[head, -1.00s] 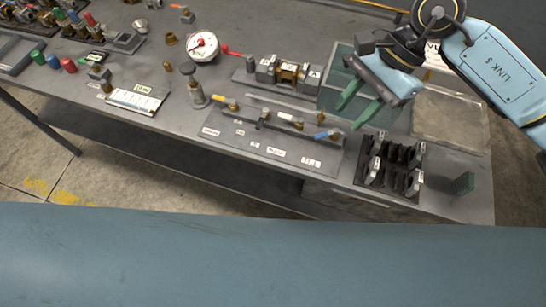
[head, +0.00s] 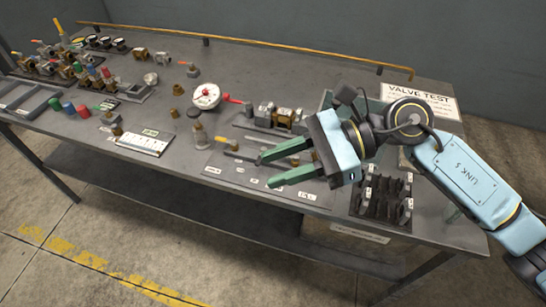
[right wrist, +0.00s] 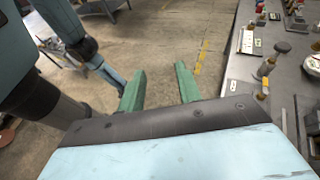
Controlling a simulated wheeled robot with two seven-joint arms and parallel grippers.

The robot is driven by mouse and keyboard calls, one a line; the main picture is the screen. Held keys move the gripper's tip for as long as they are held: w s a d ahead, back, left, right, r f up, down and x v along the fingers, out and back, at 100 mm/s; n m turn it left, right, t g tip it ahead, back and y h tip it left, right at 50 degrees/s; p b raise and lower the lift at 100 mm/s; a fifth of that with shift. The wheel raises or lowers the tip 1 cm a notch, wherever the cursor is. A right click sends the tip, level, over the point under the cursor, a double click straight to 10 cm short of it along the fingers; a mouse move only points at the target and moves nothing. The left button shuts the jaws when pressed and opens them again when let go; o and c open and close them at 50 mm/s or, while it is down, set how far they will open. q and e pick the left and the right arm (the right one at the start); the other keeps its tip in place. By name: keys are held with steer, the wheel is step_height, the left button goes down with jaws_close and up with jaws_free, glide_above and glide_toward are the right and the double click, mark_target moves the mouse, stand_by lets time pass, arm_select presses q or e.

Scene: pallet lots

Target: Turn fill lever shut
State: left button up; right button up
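A flat grey panel (head: 238,173) with small white labels lies near the front edge of the bench. A yellow lever (head: 226,141) shows on its left part, but the labels are too small to read, so I cannot tell which lever is fill. My right gripper (head: 266,170) has two green fingers apart and empty, pointing left above the panel. It hides the panel's right part and the other levers there. The open fingers also show in the right wrist view (right wrist: 161,70), over the floor. My left gripper is not in view.
A black rack (head: 380,196) stands at the right, beside my forearm. A VALVE TEST sign (head: 420,101) is at the back right. Fittings crowd the far left.

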steer(key=shift+s+a+r+m+t+y, duration=0.1)
steer(key=shift+a+r+m+y, duration=0.2)
steer(key=shift+r+y, duration=0.2)
steer(key=shift+a+r+m+t+y, duration=0.1)
steer(key=shift+a+r+m+y, duration=0.05)
steer(key=shift+r+m+y, duration=0.3)
steer(key=shift+s+a+r+m+t+y, duration=0.1)
steer(key=shift+a+r+m+y, duration=0.2)
steer(key=shift+r, duration=0.25)
